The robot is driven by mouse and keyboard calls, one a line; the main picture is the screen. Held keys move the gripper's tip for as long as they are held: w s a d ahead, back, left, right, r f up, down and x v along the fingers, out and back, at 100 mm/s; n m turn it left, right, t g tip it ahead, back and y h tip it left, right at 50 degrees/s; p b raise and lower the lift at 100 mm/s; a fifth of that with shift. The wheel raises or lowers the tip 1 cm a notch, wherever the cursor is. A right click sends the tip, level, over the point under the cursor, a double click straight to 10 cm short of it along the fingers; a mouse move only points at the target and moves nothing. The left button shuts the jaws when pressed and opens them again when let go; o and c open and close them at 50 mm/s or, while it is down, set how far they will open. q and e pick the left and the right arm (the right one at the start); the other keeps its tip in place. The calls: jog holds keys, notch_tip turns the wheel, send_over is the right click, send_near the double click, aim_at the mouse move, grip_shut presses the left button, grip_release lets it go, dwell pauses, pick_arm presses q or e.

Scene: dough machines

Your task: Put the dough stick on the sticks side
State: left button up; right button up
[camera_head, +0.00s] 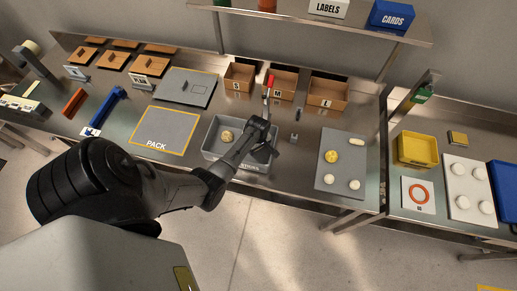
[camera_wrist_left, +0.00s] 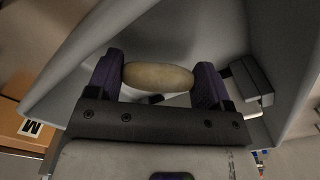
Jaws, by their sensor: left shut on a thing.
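The dough stick (camera_wrist_left: 158,77) is a pale, oblong piece lying crosswise between the purple-padded fingers of my left gripper (camera_wrist_left: 160,84) in the left wrist view. My left gripper (camera_head: 264,140) is shut on it, over the right part of a grey bin (camera_head: 210,150) in the head view. The bin's front label reads roughly "STICKS" and is partly covered by my arm. A round dough piece (camera_head: 227,136) lies in the bin's left part. Grey bin walls surround the stick in the wrist view; whether it touches the floor I cannot tell. My right gripper is not in view.
A grey board (camera_head: 340,170) to the right holds several dough pieces. The PACK mat (camera_head: 165,130) lies to the left. Open boxes marked S, M and L (camera_head: 327,92) stand behind. A red-handled tool (camera_head: 270,82) is near the middle box.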

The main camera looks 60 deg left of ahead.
pick_arm(q)
jog(key=shift+f, duration=0.95)
jog(key=shift+f, duration=0.1)
jog(key=shift+f, duration=0.15)
jog(key=o, duration=0.9)
